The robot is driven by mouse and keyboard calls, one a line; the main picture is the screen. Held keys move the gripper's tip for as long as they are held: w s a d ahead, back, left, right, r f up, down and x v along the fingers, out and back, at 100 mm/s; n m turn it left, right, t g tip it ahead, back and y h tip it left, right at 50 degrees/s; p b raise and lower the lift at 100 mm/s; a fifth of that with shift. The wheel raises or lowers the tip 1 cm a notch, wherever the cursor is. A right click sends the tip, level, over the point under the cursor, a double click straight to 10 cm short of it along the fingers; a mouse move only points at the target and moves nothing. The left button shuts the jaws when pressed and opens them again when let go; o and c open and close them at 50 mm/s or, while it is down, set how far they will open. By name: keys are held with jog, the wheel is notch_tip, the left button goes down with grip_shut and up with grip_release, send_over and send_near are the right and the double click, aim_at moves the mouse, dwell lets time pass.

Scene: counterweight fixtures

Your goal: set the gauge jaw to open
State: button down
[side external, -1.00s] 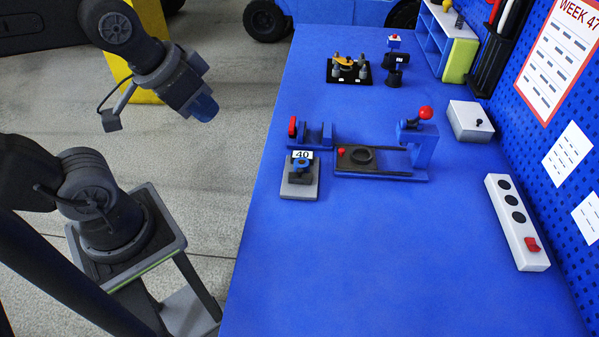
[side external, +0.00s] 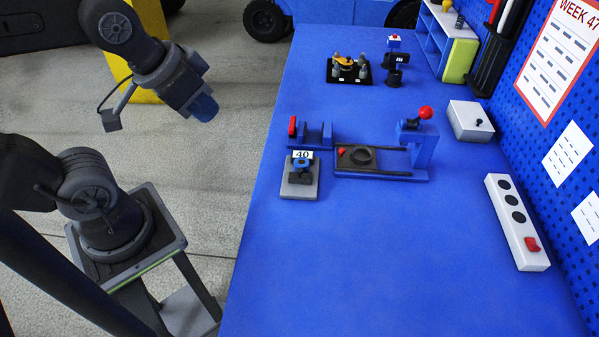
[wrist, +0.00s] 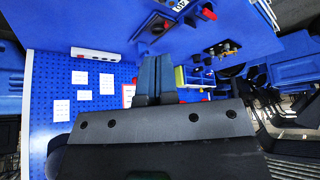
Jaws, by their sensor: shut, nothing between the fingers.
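A small blue fixture (side external: 318,137) with two upright plates and a red-ended part at its left stands on the blue bench; it looks like the gauge jaw, but I cannot be sure. I cannot tell how far apart its plates are set. Below it sits a grey block labelled 40 (side external: 300,184) with a blue clamp-like part. My gripper (side external: 205,108) hangs left of the bench, above the floor, well apart from every fixture. In the wrist view its blue fingers (wrist: 157,76) are together with nothing between them.
A blue lever press (side external: 424,150) with a red ball stands right of the jaw-like fixture. A black plate with posts (side external: 349,71) is farther back. A white box (side external: 470,121) and a white strip with a red switch (side external: 516,222) lie near the pegboard. The bench front is clear.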

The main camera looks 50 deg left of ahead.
jog(key=c, duration=1.8)
grip_release()
jog(key=shift+o, duration=0.7)
jog(key=shift+w, duration=0.15)
jog(key=o, duration=0.6)
jog(key=w+g, duration=0.1)
jog(key=w, duration=0.2)
jog(key=w+f+n+g, duration=0.1)
jog(key=w, duration=0.2)
jog(key=w+f+n, duration=0.1)
jog(key=w, duration=0.2)
jog(key=shift+w+f+g, duration=0.2)
jog(key=shift+w+g, duration=0.15)
jog(key=shift+g, duration=0.05)
jog(key=n+g, duration=0.2)
jog(key=g, duration=0.1)
send_near(300, 170)
jog(key=shift+n, duration=0.3)
notch_tip(300, 170, down, 9)
jog(key=shift+r, duration=0.15)
jog(key=shift+c, duration=0.3)
grip_shut()
